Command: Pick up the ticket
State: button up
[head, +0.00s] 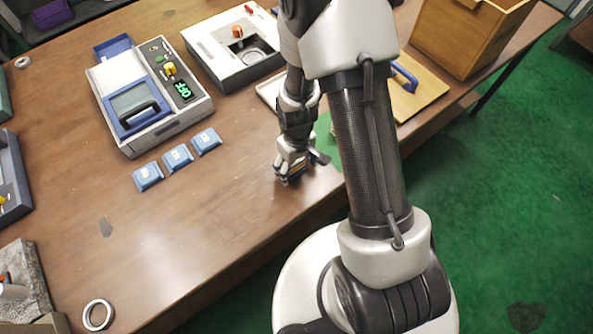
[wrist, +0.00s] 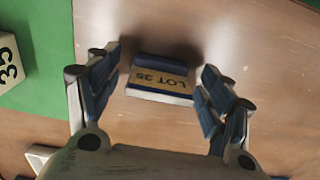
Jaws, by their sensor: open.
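The ticket (wrist: 160,83) is a small blue-edged block with a tan label reading LOT 35, seen upside down in the wrist view. It rests on the brown table. My gripper (wrist: 160,92) is open, with one finger on each side of the ticket and visible gaps between. In the head view my gripper (head: 292,178) is low at the table near its front edge, and the ticket is mostly hidden there.
A green mat (wrist: 40,60) with a pale block marked 35 (wrist: 8,62) lies beside the gripper. Blue blocks (head: 178,157), a device with a green display (head: 150,95), a white box (head: 215,50) and a wooden box (head: 470,35) stand on the table. A ring (head: 98,315) lies at front left.

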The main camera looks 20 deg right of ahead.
jog(key=shift+c, duration=0.3)
jog(key=c, duration=1.1)
notch_tip(320, 180, up, 19)
jog(key=p, duration=0.6)
jog(key=w+m, duration=0.1)
jog(key=w, duration=0.1)
jog(key=w+m, duration=0.2)
jog(key=shift+w+f+m+b, duration=0.2)
jog(key=shift+m+b, duration=0.1)
jog(key=shift+b, duration=0.1)
